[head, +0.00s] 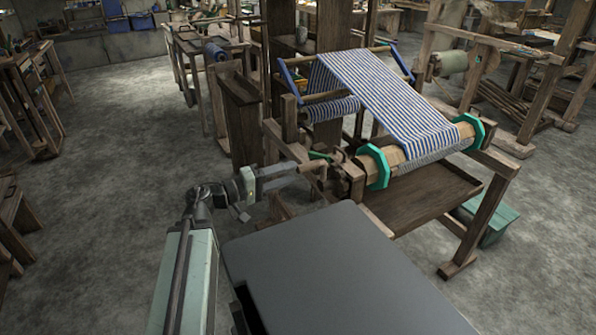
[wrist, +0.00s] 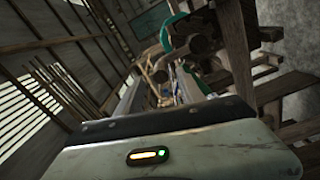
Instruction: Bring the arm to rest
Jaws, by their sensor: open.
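My gripper (head: 286,175) is in the head view at the end of my arm, left of the loom's near front corner. It is open, and I see nothing held in it. Its tips lie close to the wooden handle (head: 318,172) at the end of the cloth roller; I cannot tell whether they touch. The loom (head: 400,120) carries blue-and-white striped cloth (head: 385,95) over a roller with green end wheels (head: 374,166). In the wrist view, my gripper's pale housing fills the bottom, and a green wheel (wrist: 176,32) shows beyond it.
A wooden tray (head: 425,200) sits under the roller, and a green box (head: 488,222) stands on the floor at right. Wooden benches (head: 35,100) line the left side. The concrete floor (head: 110,175) at left is clear. More loom frames stand at upper right.

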